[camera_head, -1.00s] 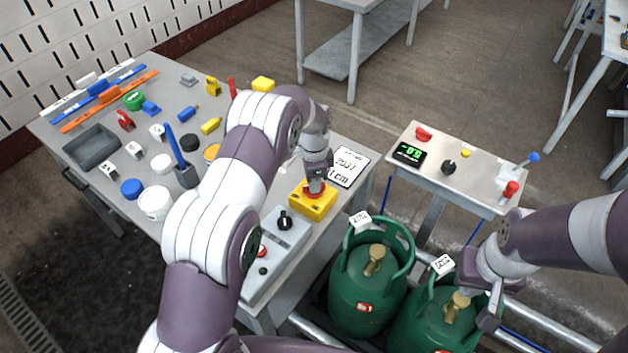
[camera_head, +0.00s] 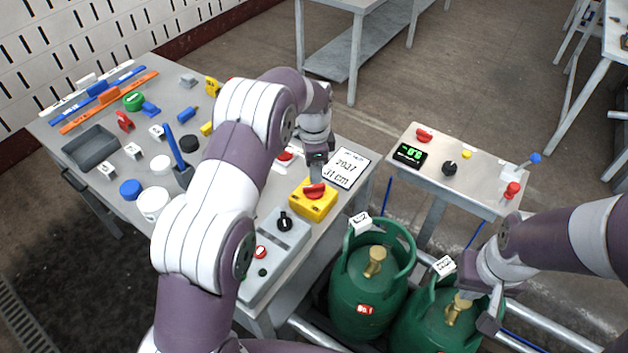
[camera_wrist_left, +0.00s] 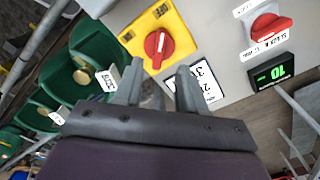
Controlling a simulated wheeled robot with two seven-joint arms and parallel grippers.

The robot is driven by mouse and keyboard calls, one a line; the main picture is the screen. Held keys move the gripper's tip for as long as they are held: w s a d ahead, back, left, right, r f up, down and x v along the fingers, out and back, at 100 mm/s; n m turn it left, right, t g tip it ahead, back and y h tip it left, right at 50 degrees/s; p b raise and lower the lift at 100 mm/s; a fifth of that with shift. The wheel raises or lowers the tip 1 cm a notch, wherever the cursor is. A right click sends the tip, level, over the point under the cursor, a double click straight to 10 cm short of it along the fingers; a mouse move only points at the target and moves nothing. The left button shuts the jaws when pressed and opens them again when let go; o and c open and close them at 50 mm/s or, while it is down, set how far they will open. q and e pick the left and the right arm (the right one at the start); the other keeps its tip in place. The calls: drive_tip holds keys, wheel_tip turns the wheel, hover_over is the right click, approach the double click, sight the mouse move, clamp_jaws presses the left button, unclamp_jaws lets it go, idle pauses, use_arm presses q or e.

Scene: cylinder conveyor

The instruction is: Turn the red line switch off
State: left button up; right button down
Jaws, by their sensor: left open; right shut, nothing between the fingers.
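The red line switch (camera_head: 314,190) is a red knob on a yellow box (camera_head: 323,207) at the table's right edge. In the left wrist view the red knob (camera_wrist_left: 158,46) sits ahead of my fingertips. Its handle stands nearly upright in that picture, its upper end roughly toward the dark print marked OFF on the yellow face. My left gripper (camera_head: 316,178) is just over the knob; in its wrist view the two fingers (camera_wrist_left: 157,72) are spread, with nothing held. My right gripper (camera_head: 490,318) is shut and empty beside the right green cylinder (camera_head: 437,325).
A grey control box (camera_head: 278,250) with a black knob stands in front of the yellow box. Two green cylinders fill the space to the right. A small panel table (camera_head: 465,175) with a green display (camera_head: 409,154) and another red knob (camera_head: 424,135) stands further right.

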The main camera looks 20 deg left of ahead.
use_arm(q)
wheel_tip(320, 180, up, 7)
drive_tip(key=p, duration=0.4)
drive_tip(key=shift+r, duration=0.2)
drive_tip(key=s+a+r+n, duration=0.1)
drive_tip(key=s+n, duration=0.5)
drive_tip(key=s, duration=0.7)
drive_tip(key=s+a+r+n+t, duration=0.1)
drive_tip(key=s+r+n, duration=0.2)
drive_tip(key=s+n, duration=0.4)
drive_tip(key=s, duration=0.6)
drive_tip(key=shift+s+a, duration=0.15)
drive_tip(key=shift+a, duration=0.05)
